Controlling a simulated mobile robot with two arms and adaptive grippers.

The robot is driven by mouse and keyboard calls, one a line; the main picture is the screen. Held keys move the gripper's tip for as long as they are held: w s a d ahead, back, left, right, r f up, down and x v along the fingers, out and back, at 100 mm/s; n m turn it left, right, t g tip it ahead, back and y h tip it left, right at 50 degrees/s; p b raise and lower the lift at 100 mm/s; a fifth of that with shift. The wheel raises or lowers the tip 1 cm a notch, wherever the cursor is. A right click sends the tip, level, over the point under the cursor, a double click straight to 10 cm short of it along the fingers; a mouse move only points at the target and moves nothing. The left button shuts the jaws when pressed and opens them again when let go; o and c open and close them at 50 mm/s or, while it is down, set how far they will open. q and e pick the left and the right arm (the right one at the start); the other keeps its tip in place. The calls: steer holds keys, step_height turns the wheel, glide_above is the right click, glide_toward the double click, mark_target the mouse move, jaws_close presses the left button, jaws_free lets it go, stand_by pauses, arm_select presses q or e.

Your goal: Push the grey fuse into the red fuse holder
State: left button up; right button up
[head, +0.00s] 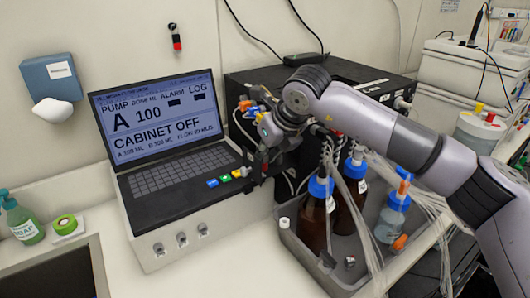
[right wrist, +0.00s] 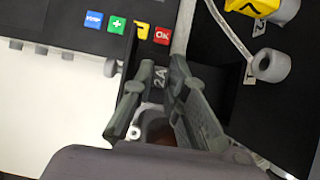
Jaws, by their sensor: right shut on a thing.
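My right gripper (head: 264,160) is at the right edge of the laptop-like console, in front of the black cabinet, pointing down. In the right wrist view its two fingers (right wrist: 155,95) are closed on a dark grey piece marked "2A", which I take to be the grey fuse (right wrist: 160,78). The fuse lies between the fingers close to the console's button edge; in the head view the gripper hides it. I cannot make out the red fuse holder clearly in either view, nor whether the fuse touches it. My left gripper is not in view.
The console (head: 165,185) shows "CABINET OFF" and has coloured buttons close to the gripper. Right of the gripper, a grey tray (head: 302,262) holds brown bottles (head: 314,222) with blue caps, with tubing around them.

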steer(key=shift+o, duration=0.2)
steer(key=shift+f, duration=0.1)
steer(key=o, duration=0.8)
steer(key=v, duration=1.2)
